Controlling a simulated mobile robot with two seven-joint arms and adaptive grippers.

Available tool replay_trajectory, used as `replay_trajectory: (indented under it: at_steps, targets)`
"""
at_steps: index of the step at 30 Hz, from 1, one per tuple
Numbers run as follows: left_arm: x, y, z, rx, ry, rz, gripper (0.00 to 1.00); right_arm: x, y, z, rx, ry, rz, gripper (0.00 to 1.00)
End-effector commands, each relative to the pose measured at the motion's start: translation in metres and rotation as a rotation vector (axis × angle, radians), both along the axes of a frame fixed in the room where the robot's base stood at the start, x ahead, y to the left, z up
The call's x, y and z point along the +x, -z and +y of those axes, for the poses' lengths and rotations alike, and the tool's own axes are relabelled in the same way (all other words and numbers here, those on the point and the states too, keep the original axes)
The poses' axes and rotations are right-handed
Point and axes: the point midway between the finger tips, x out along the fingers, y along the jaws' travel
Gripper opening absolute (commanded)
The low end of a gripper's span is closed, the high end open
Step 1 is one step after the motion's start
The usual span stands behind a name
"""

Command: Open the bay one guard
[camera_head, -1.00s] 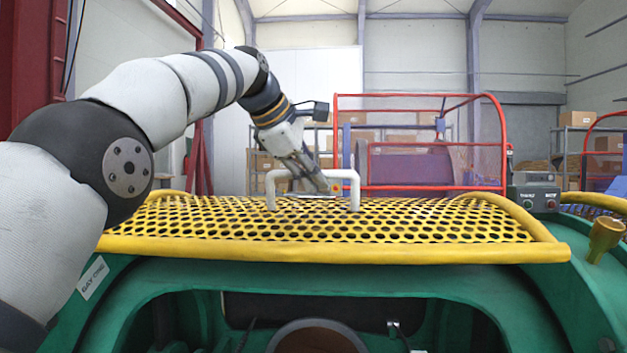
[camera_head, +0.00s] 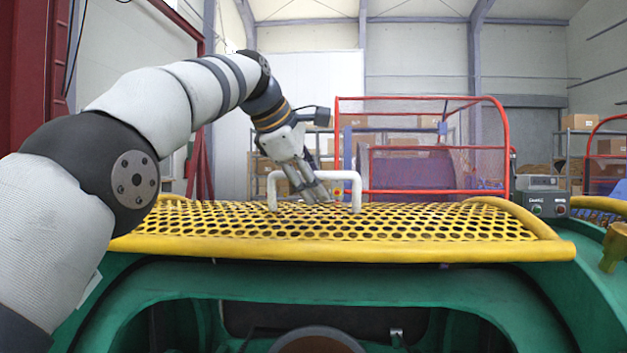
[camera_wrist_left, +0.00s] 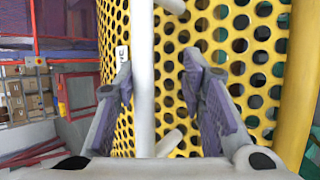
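The bay one guard (camera_head: 430,222) is a yellow perforated cover with a thick yellow rim, lying closed over the green machine frame. A white U-shaped handle (camera_head: 355,190) stands up from its mesh. My left gripper (camera_head: 318,193) is at the handle, fingers pointing down towards the mesh. In the left wrist view my left gripper (camera_wrist_left: 158,65) is open. The white handle bar (camera_wrist_left: 143,90) runs between its two fingers, nearer the left one, with a gap to the right one. The guard's yellow mesh (camera_wrist_left: 235,50) lies behind. My right gripper is in neither view.
A control box (camera_head: 541,198) with buttons stands right of the guard. A red-framed mesh fence (camera_head: 437,97) and shelves with cardboard boxes stand behind. A brass-coloured fitting (camera_head: 614,245) sticks up at the far right. Space above the guard is free.

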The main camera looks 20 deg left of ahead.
Motion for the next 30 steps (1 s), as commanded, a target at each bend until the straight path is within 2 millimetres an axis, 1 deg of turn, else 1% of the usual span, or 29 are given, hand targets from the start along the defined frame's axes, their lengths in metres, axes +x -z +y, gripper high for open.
replay_trajectory:
  at_steps: [8, 10, 13, 18, 21, 25, 30]
  targets:
    - [-0.002, -0.005, -0.001, -0.001, 0.001, -0.008, 0.35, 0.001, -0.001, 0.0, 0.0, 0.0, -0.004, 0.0]
    - [-0.006, -0.01, 0.0, -0.001, 0.002, -0.01, 0.35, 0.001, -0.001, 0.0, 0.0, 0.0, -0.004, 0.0]
    - [-0.021, -0.026, 0.005, -0.001, 0.001, -0.013, 0.35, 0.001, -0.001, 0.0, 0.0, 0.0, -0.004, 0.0]
    - [-0.053, -0.059, 0.015, -0.002, 0.002, -0.012, 0.35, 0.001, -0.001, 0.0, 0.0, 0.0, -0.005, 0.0]
    - [-0.068, -0.073, 0.019, -0.001, 0.001, -0.01, 0.35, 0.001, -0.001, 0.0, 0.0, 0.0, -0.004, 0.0]
    - [-0.08, -0.084, 0.023, -0.001, 0.002, -0.007, 0.35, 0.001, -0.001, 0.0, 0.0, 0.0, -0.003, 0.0]
    - [-0.084, -0.087, 0.024, -0.001, 0.001, -0.005, 0.35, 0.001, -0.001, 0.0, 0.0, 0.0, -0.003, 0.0]
